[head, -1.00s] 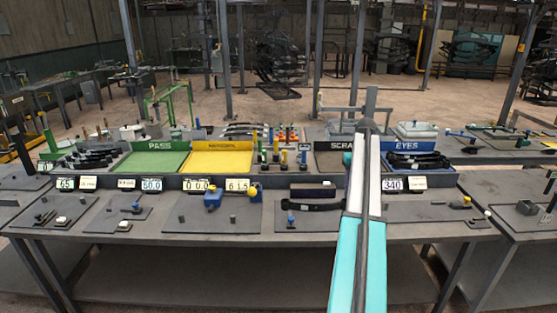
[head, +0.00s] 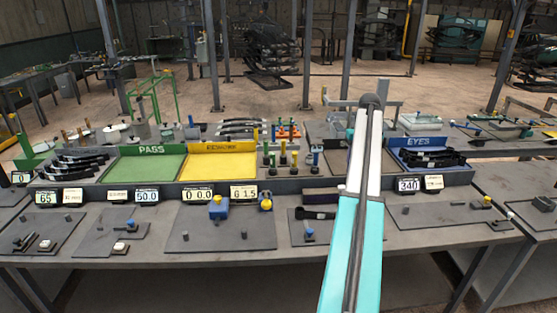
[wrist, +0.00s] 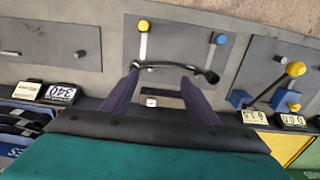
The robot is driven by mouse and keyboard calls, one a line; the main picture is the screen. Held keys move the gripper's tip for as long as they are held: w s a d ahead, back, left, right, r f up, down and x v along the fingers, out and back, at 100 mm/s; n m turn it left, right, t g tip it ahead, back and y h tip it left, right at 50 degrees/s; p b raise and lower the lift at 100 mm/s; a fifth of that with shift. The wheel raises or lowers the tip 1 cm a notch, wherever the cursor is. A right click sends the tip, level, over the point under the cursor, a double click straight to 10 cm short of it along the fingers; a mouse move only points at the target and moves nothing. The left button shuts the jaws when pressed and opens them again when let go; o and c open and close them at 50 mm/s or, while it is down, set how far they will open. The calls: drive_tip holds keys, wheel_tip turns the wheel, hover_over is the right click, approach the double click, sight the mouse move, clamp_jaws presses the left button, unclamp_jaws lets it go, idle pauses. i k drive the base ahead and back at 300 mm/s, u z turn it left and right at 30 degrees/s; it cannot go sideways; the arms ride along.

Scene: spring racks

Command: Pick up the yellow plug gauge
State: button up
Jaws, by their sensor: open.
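My gripper (wrist: 160,82) is open in the wrist view, its two dark fingers spread over the workbench with nothing between the tips held. A yellow-knobbed pin (wrist: 143,25) with a pale shaft lies on a grey plate beyond the fingertips, to their upper left. A blue-knobbed pin (wrist: 220,38) lies to its right on the same plate; its blue knob also shows in the head view (head: 309,232). I cannot tell for sure whether the yellow-knobbed pin is the plug gauge. In the head view my arm covers that area and my gripper is hidden. Upright yellow-topped gauges (head: 283,146) stand in the rear rack.
A black curved strap (wrist: 175,66) crosses near my fingertips. A yellow ball (wrist: 296,68) on a dark rod sits by blue blocks (wrist: 240,98). Number displays (head: 196,195) line the bench. Green (head: 145,167), yellow (head: 218,167) and blue (head: 418,142) trays stand behind them.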

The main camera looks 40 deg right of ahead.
sight(294, 166)
drive_tip(key=z, duration=0.05)
drive_tip(key=i, duration=1.2)
